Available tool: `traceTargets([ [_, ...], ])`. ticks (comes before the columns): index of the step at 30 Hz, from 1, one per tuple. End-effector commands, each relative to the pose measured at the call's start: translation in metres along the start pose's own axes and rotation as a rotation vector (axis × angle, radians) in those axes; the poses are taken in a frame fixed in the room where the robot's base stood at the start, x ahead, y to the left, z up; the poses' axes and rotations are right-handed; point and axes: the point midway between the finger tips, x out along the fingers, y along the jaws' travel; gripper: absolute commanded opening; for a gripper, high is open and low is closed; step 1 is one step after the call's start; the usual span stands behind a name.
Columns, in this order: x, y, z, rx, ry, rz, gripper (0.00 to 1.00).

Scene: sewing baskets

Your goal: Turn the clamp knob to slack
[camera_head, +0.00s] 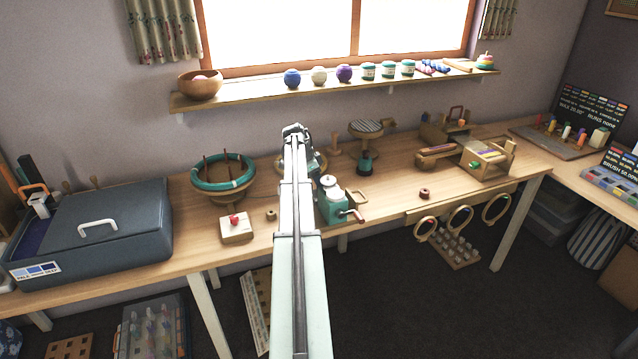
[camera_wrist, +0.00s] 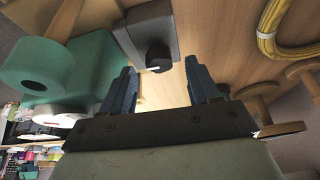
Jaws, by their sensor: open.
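A black round knob (camera_wrist: 157,55) with a white pointer mark sits on a grey block (camera_wrist: 140,22) in the wrist view; I take it for the clamp knob. My gripper (camera_wrist: 160,70) is open, with its two dark fingers apart on either side of the knob in the picture. I cannot tell whether they touch it. In the head view my gripper (camera_head: 295,129) is at the far end of my arm, over the back of the bench. The knob cannot be made out there. A green device (camera_head: 330,208) with a red-tipped crank stands right beside my arm.
In the wrist view a green body (camera_wrist: 40,70) lies close at left and a coiled yellow cord (camera_wrist: 285,28) at upper right. The wooden bench (camera_head: 390,203) also bears a ringed basket (camera_head: 222,185) and a grey case (camera_head: 95,232). A shelf (camera_head: 330,92) runs behind.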

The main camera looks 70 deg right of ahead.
Motion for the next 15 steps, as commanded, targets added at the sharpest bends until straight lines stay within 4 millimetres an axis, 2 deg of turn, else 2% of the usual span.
traceTargets([
  [9, -0.063, 0.000, 0.000, -0.001, 0.000, -0.002, 0.61],
  [15, -0.096, -0.001, 0.000, -0.001, 0.000, -0.002, 0.61],
])
